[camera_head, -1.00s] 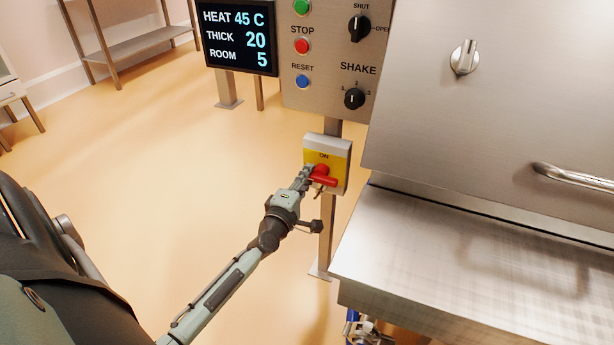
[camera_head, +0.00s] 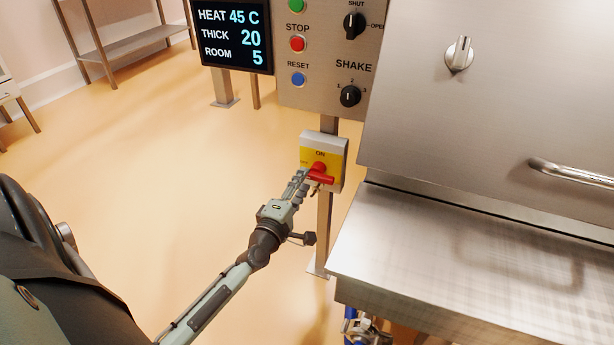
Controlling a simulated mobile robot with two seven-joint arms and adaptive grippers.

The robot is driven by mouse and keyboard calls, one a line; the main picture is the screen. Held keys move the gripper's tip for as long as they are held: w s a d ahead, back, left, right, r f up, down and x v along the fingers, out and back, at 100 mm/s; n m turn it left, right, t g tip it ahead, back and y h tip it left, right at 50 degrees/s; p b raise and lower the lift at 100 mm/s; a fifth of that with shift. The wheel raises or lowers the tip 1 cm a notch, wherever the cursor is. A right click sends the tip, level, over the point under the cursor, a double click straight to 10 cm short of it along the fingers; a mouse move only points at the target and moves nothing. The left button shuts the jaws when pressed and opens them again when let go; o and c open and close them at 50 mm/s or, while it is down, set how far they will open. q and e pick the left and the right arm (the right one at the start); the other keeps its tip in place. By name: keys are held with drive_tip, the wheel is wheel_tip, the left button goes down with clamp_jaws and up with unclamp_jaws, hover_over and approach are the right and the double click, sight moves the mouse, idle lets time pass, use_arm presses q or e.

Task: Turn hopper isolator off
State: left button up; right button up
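The hopper isolator (camera_head: 338,160) is a grey box with a yellow face on a post below the control panel. Its red handle (camera_head: 322,177) has its longer end pointing right and slightly down. "ON" reads above the handle, and a small label at its left is too small to read. My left gripper (camera_head: 304,179) is at the lower left of the handle, its fingertips close to or touching it. Whether the fingers are open or shut on the handle is not clear. My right gripper is not in view.
The control panel (camera_head: 322,78) with buttons and black knobs is above the isolator, beside a display (camera_head: 233,38). The steel hopper body (camera_head: 480,110) and its ledge (camera_head: 440,250) fill the right side. The floor at left is open.

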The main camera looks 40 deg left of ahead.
use_arm(q)
drive_tip(key=v, duration=0.8)
drive_tip(key=shift+d, duration=0.15)
drive_tip(key=shift+s, duration=0.1)
